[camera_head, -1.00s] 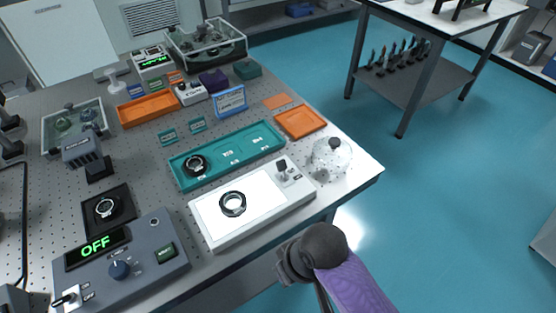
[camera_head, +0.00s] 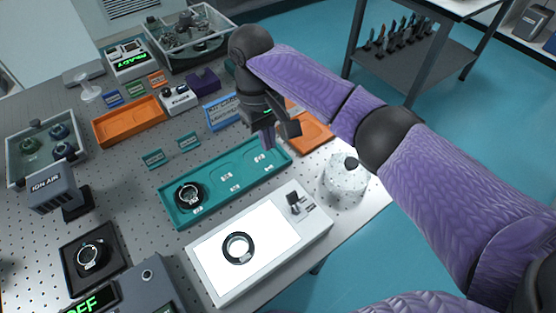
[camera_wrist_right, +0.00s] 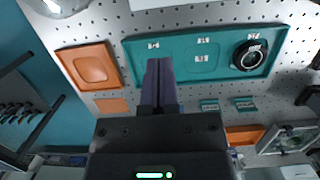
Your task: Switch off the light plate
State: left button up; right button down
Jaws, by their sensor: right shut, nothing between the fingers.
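The light plate (camera_head: 215,267) is a white box with a brightly lit top at the front of the table. A black ring (camera_head: 238,248) lies on its lit surface. A small dark switch (camera_head: 294,200) stands on its right end. My right gripper (camera_head: 268,143) is shut and empty, above the right end of the teal tray (camera_head: 207,209), behind the light plate. In the right wrist view its closed fingers (camera_wrist_right: 158,82) point toward the teal tray (camera_wrist_right: 133,56). The light plate is out of the wrist view. My left gripper is not in view.
A glass jar (camera_head: 345,180) stands right of the light plate near the table edge. A grey control box (camera_head: 150,290) stands to its left. A dark round part (camera_head: 188,194) sits in the teal tray.

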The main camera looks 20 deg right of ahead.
aim_at(292, 198)
jog(key=f+b, duration=0.1)
jog(key=f, duration=0.2)
jog(key=s+f+b, duration=0.1)
jog(key=f, duration=0.2)
jog(key=s+f+b, duration=0.1)
jog(key=f, duration=0.2)
jog(key=shift+s+d+f, duration=0.15)
jog(key=shift+d+f, duration=0.15)
jog(key=shift+f, duration=0.1)
jog(key=s+r, duration=0.1)
jog(key=s+d+p, duration=0.1)
jog(key=shift+s+r, duration=0.35)
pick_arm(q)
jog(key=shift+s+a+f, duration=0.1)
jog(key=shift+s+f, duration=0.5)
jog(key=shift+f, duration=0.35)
pick_arm(e)
jog(key=shift+s+d+r, duration=0.1)
jog(key=shift+s+r, duration=0.05)
jog(key=shift+s, duration=0.15)
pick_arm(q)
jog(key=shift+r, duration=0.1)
